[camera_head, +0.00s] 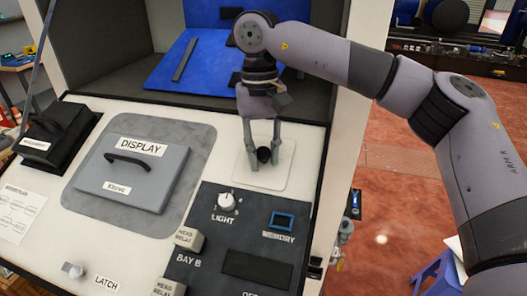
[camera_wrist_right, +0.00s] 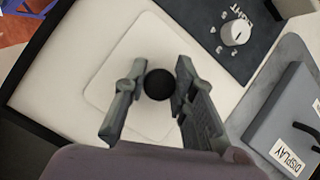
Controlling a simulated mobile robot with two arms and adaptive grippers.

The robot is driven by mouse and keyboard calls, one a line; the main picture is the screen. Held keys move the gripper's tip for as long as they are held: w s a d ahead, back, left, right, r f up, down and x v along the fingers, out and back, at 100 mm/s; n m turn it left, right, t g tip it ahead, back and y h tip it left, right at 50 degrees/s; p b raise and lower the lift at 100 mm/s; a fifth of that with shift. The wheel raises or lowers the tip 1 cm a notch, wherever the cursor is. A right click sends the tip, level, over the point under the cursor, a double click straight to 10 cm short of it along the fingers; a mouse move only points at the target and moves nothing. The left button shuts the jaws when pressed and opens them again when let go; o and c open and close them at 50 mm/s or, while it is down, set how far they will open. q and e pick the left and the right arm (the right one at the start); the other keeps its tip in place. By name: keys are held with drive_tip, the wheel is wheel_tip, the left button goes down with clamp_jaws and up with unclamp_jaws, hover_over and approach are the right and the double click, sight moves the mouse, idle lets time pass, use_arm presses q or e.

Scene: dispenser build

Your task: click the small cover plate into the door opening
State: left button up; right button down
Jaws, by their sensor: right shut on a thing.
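The small cover plate (camera_head: 262,181) is a white rounded square with a round black knob (camera_head: 264,155) at its middle. It lies against the white panel at the right, above the dark control panel. My right gripper (camera_head: 263,150) reaches down from above, with its fingers on either side of the knob and shut on it. The right wrist view also shows the plate (camera_wrist_right: 122,58) and the knob (camera_wrist_right: 159,84) between the two fingers. The door opening cannot be made out as a separate edge, and I cannot tell whether the plate sits flush in it. My left gripper is not in view.
A grey DISPLAY door (camera_head: 140,180) with a black handle stands left of the plate. The dark panel with a LIGHT knob (camera_head: 226,201) and a blue-framed MEMORY slot (camera_head: 283,220) lies just below. A blue board (camera_head: 205,65) is behind. A black box (camera_head: 55,140) stands far left.

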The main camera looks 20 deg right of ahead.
drive_tip(key=shift+f, duration=0.15)
drive_tip(key=c, duration=1.2)
unclamp_jaws()
drive_tip(key=shift+c, duration=0.2)
drive_tip(key=shift+o, duration=0.3)
drive_tip(key=o, duration=0.4)
drive_tip(key=shift+o, duration=0.2)
drive_tip(key=shift+r, duration=0.2)
drive_tip(key=shift+w+r+p, duration=0.2)
drive_tip(key=shift+r+p, duration=1.15)
drive_tip(key=shift+r, duration=0.1)
drive_tip(key=shift+w+r+p, duration=0.2)
drive_tip(key=shift+r+p, duration=1.1)
drive_tip(key=shift+r, duration=0.1)
drive_tip(key=shift+f, duration=0.1)
